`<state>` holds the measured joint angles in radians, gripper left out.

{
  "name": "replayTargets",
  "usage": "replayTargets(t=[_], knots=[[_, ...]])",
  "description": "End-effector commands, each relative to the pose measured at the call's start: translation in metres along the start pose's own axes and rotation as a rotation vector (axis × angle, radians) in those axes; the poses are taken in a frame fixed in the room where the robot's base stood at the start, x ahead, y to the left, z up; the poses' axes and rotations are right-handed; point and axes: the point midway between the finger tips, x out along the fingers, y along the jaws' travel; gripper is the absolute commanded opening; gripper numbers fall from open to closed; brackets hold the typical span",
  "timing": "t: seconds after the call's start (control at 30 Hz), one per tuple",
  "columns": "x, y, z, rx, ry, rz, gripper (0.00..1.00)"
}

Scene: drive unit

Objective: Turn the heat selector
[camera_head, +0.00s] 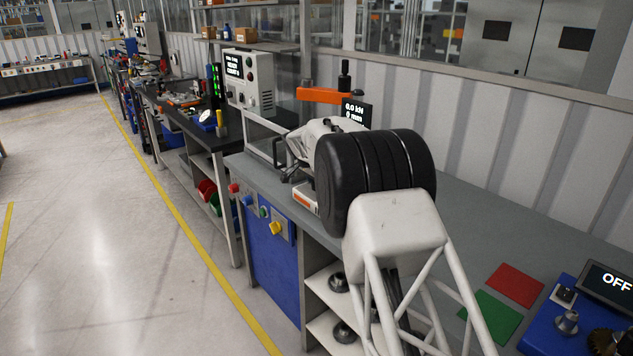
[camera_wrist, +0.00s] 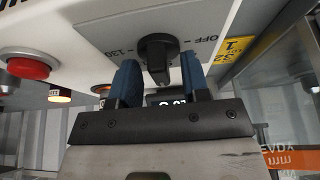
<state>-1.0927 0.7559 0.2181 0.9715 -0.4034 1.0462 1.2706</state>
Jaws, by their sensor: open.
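The heat selector (camera_wrist: 157,48) is a black knob on a light panel in the wrist view, with "OFF" printed to its right and "130" to its left. My gripper (camera_wrist: 159,73) is open, its two blue fingers on either side of the knob's lower part. A gap shows between each finger and the knob; whether either fingertip touches it I cannot tell. In the head view my arm's dark and white links hide much of the bench, and I cannot make out the knob there.
In the wrist view a red button (camera_wrist: 25,66) and an amber lamp (camera_wrist: 60,94) sit left of the knob. In the head view a grey control box (camera_head: 250,82) and an orange press arm (camera_head: 322,95) stand near my arm. Red (camera_head: 515,284) and green (camera_head: 491,317) mats lie on the bench.

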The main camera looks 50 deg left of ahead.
Motion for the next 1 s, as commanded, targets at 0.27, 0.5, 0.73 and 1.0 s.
replayTargets(t=[0.27, 0.5, 0.73, 1.0], knots=[[-0.023, -0.001, -0.001, 0.000, 0.001, -0.003, 0.43], [-0.053, -0.001, 0.001, 0.000, 0.000, -0.002, 0.43], [-0.073, 0.000, 0.000, 0.000, 0.000, 0.000, 0.43], [-0.077, 0.000, 0.000, 0.000, 0.000, 0.000, 0.43]])
